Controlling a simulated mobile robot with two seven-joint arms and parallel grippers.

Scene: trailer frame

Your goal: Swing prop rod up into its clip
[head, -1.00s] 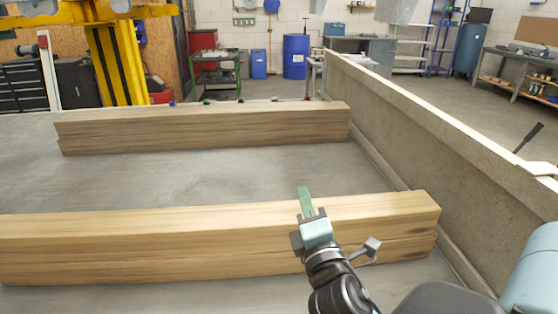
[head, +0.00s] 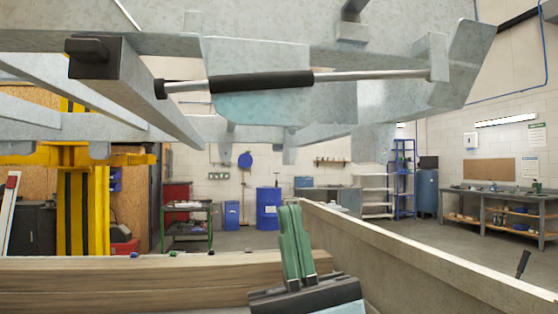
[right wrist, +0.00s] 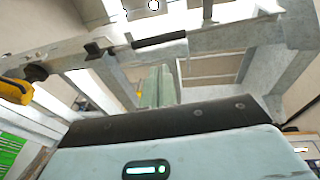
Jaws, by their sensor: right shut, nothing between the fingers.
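The prop rod (head: 370,76) is a thin metal rod with a black grip sleeve (head: 262,82). It lies nearly level along the underside of the grey trailer frame (head: 360,110). Its left end has a black fitting at a frame beam, and its right end meets a grey bracket (head: 438,57). I cannot tell which part is the clip. The sleeve also shows in the right wrist view (right wrist: 160,39). My right gripper (head: 290,212) points up below the rod, its green fingers together and empty, apart from the sleeve in the picture. My left gripper is out of view.
The frame's beams and brackets hang low overhead. A timber beam (head: 130,285) lies at the lower left, and a low wall (head: 420,252) runs along the right. A yellow post (head: 82,205) stands at the left. Blue drums and benches stand far behind.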

